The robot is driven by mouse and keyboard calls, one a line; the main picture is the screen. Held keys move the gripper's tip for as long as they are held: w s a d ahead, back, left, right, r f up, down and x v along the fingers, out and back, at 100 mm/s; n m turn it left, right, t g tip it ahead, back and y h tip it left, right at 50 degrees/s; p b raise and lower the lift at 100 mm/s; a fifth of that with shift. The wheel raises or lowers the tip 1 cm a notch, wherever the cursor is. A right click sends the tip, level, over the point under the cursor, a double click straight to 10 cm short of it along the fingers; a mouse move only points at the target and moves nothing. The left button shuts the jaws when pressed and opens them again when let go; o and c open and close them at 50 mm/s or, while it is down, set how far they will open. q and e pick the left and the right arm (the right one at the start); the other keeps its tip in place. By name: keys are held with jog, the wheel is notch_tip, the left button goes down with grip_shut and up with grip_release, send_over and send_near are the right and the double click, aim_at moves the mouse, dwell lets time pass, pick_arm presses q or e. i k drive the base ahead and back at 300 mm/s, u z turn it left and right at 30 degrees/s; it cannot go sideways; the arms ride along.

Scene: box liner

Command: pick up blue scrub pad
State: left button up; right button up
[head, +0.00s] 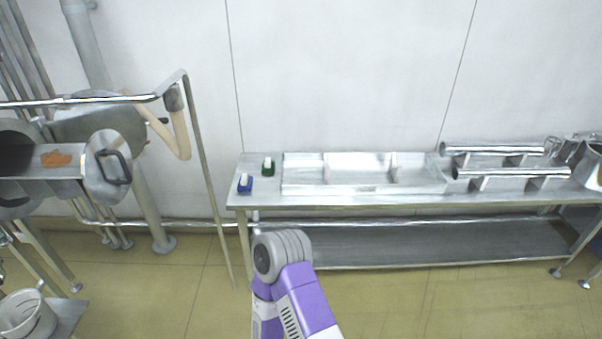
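The blue scrub pad (245,186) lies near the left end of the steel table (400,199), close to its front edge. It has a white part on top. A similar green scrub pad (268,170) sits just behind it and to the right. Neither gripper shows in the head view. Only a purple and grey link of one of my arms is visible at the bottom centre, in front of the table and apart from the pads.
A shallow metal tray (300,188) with dividers is right of the pads. Metal rollers (510,172) lie farther right. A machine with a handled drum (112,168) stands at left, with an orange item (57,159) on it. The floor before the table is clear.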

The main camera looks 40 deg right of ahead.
aim_at(245, 183)
jog(key=z, duration=1.2)
